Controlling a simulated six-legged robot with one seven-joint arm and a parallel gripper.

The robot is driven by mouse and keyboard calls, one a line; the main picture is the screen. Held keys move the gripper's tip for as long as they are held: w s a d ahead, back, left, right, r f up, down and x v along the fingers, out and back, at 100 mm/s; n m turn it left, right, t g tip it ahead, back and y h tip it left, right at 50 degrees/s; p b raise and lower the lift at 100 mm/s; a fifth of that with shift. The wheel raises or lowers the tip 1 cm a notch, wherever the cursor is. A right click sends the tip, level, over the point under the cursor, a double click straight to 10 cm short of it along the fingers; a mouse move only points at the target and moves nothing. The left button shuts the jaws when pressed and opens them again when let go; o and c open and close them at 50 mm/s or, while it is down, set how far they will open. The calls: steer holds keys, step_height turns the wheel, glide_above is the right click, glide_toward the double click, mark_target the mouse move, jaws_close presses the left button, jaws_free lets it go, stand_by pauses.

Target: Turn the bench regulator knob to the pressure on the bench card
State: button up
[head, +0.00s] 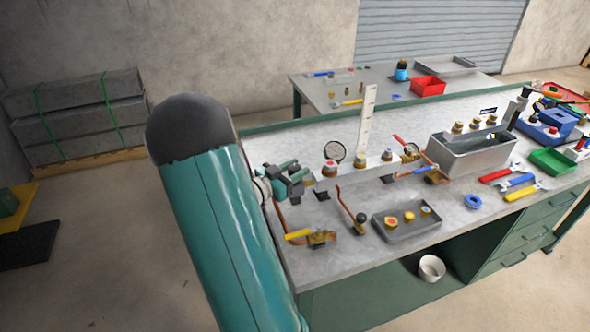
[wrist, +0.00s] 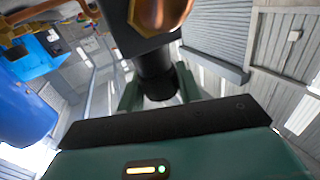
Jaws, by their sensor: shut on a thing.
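My gripper (head: 290,182) is at the left end of the grey manifold block (head: 352,171) on the bench. In the wrist view its green fingers (wrist: 158,92) are shut on a black round knob (wrist: 156,72), one finger on each side. The knob sits under a dark body with a brass fitting (wrist: 160,12). In the head view my gripper hides the knob. A round white gauge (head: 336,151) stands behind the block; its reading is too small to make out. A tall white marked strip (head: 367,122) stands behind it; I cannot tell whether it is the bench card.
Copper pipes and a yellow-handled valve (head: 299,235) lie close below my gripper. A grey tray (head: 407,222) with brass fittings, a metal tank (head: 471,155) and several wrenches (head: 520,181) are to the right. Bare bench top shows around the blue ring (head: 473,201).

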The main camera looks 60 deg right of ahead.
steer(key=m+g+y, duration=0.4)
steer(key=g, duration=0.2)
steer(key=shift+m, duration=0.3)
steer(key=o, duration=1)
steer(key=v, duration=1.3)
steer(key=shift+w+a, duration=0.2)
steer(key=shift+w, duration=0.2)
